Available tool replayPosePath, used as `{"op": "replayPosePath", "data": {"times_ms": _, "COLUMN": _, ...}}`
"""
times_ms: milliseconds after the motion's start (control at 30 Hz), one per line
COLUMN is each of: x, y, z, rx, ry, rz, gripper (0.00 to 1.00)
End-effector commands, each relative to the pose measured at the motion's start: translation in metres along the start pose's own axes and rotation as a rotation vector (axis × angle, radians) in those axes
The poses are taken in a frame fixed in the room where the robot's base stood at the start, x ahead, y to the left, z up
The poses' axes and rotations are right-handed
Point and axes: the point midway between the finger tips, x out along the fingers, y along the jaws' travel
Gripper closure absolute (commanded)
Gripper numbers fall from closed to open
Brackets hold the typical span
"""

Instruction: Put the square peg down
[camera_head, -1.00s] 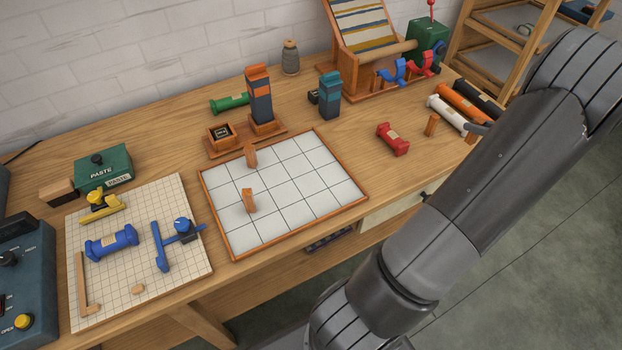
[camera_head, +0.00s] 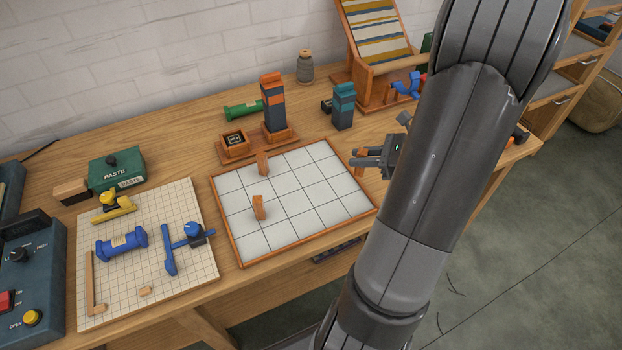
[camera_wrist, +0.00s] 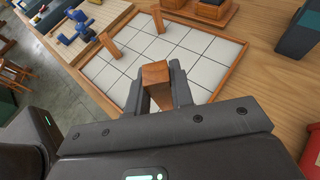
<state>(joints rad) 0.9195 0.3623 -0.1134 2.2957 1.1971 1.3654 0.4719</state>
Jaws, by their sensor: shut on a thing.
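My gripper (camera_wrist: 157,82) is shut on a square wooden peg (camera_wrist: 156,72), whose squarish end shows between the fingers in the wrist view. In the head view my gripper (camera_head: 362,161) is beside the right edge of the white gridded board (camera_head: 318,191), with my arm covering much of that side. In the wrist view the board (camera_wrist: 200,68) lies beyond the peg. Whether the peg's lower end touches anything is hidden. Two other wooden pegs stand on the board, one near its back (camera_head: 262,163) and one nearer the middle (camera_head: 258,208).
A tall striped block (camera_head: 273,105) on a wooden base and a teal block (camera_head: 343,108) stand behind the board. A cutting mat (camera_head: 200,270) with blue and yellow tools lies left. Something red (camera_wrist: 313,155) is at the wrist view's right edge. Most board squares are clear.

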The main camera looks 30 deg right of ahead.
Motion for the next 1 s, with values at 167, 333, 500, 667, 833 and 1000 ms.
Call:
{"op": "replayPosePath", "data": {"times_ms": 167, "x": 0.050, "y": -0.002, "z": -0.008, "rx": 0.003, "ry": -0.002, "rz": 0.006, "gripper": 1.00}}
{"op": "replayPosePath", "data": {"times_ms": 333, "x": 0.087, "y": -0.005, "z": -0.013, "rx": 0.002, "ry": -0.001, "rz": 0.003, "gripper": 1.00}}
{"op": "replayPosePath", "data": {"times_ms": 500, "x": 0.103, "y": -0.007, "z": -0.016, "rx": 0.001, "ry": 0.000, "rz": 0.000, "gripper": 1.00}}
{"op": "replayPosePath", "data": {"times_ms": 667, "x": 0.110, "y": -0.008, "z": -0.029, "rx": 0.005, "ry": 0.000, "rz": -0.001, "gripper": 1.00}}
{"op": "replayPosePath", "data": {"times_ms": 833, "x": 0.117, "y": -0.008, "z": -0.048, "rx": 0.004, "ry": 0.000, "rz": -0.001, "gripper": 1.00}}
{"op": "replayPosePath", "data": {"times_ms": 1000, "x": 0.119, "y": -0.008, "z": -0.053, "rx": 0.001, "ry": 0.000, "rz": -0.002, "gripper": 1.00}}
